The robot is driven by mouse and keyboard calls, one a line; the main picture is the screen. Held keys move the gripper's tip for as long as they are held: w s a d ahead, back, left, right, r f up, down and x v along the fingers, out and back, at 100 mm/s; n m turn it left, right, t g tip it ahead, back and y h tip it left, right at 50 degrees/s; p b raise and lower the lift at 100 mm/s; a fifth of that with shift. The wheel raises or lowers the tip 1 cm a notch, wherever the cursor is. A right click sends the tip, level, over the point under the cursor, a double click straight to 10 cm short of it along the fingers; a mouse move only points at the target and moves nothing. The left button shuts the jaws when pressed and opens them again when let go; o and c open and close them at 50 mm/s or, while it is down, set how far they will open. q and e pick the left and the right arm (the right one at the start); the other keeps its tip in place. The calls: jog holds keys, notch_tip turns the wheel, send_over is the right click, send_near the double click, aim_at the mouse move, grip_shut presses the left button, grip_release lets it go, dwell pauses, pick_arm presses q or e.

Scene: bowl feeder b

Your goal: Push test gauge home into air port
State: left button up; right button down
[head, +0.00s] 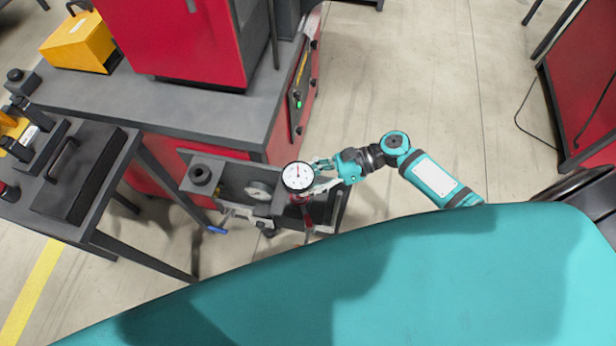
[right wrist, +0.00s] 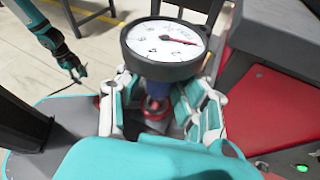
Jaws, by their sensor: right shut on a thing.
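The test gauge (head: 298,177) has a round white dial and black rim, facing up. My right gripper (head: 316,178) reaches it from the right and is shut on it below the dial. In the right wrist view, the gauge (right wrist: 165,42) stands upright between the fingers (right wrist: 158,92), with a dark blue stem. A red part (right wrist: 155,110) shows under the stem. The air port is hidden below the gauge, so I cannot tell whether they touch. My left gripper (right wrist: 76,70) is small at the left of the wrist view, away from the gauge; its fingers are unclear.
A grey bracket (head: 232,186) with a round black knob (head: 200,174) sits just left of the gauge. A blue lever (head: 217,230) is below it. The red machine (head: 190,40) and grey bench (head: 190,110) stand behind. Open floor (head: 420,70) lies to the upper right.

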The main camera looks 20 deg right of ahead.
jog(key=shift+f, duration=0.1)
dwell(0.6)
jog(key=shift+p, duration=0.35)
jog(key=shift+f, duration=0.1)
dwell(0.7)
jog(key=shift+f+p, duration=0.6)
jog(key=shift+f, duration=0.9)
dwell(4.7)
